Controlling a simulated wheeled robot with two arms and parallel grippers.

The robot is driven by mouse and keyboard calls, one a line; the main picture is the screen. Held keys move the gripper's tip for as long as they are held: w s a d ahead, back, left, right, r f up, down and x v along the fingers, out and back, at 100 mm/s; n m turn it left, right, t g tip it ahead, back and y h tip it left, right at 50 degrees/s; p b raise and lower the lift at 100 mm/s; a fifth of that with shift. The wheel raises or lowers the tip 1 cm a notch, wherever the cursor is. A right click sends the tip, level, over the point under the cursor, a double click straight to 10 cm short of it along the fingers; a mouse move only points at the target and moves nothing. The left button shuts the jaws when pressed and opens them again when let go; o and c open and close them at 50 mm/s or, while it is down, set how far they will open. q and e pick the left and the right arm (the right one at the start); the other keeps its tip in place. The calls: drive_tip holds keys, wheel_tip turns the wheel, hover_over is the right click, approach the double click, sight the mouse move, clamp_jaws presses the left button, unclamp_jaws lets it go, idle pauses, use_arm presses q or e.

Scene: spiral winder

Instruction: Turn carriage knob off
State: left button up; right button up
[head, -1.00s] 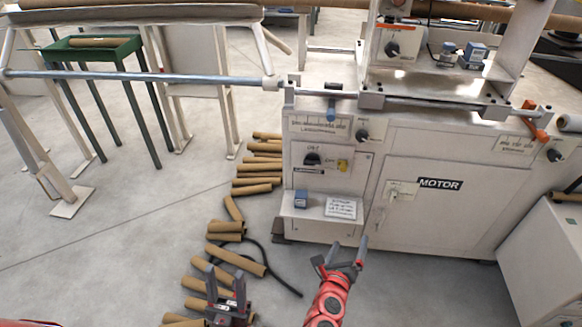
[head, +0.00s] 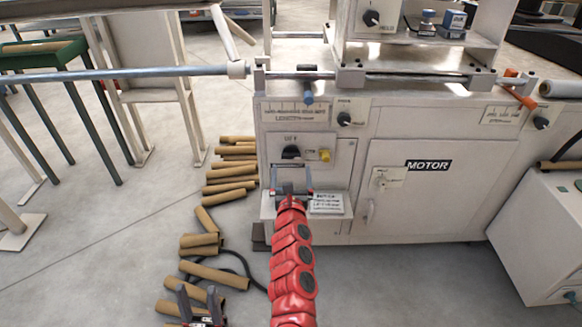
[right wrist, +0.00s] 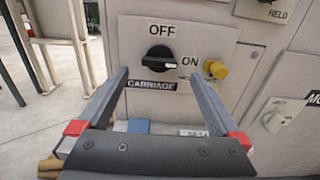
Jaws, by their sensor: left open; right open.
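The black carriage knob (head: 291,152) is on the front panel at the machine's left end. In the right wrist view the knob (right wrist: 158,57) lies between an OFF label above and an ON label to its right. Its white mark points right, toward ON. My right gripper (head: 290,169) is open and empty, facing the panel just below the knob. In the right wrist view its fingers (right wrist: 157,75) spread either side of the knob, apparently short of it. My left gripper (head: 197,291) is open and empty, low over the floor at the bottom left.
A yellow button (right wrist: 215,69) sits right of the knob. Below the panel is a ledge with a white notice (head: 326,203). A MOTOR cabinet door (head: 420,200) is to the right. Cardboard tubes (head: 217,275) lie on the floor to the left.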

sight(291, 157)
drive_tip(key=w+b, duration=0.1)
drive_tip(key=w, duration=0.3)
drive_tip(key=shift+a+b, duration=0.15)
drive_tip(key=shift+b, duration=0.2)
drive_tip(key=shift+w+b, duration=0.35)
drive_tip(key=shift+w, duration=0.5)
drive_tip(key=c, duration=1.3)
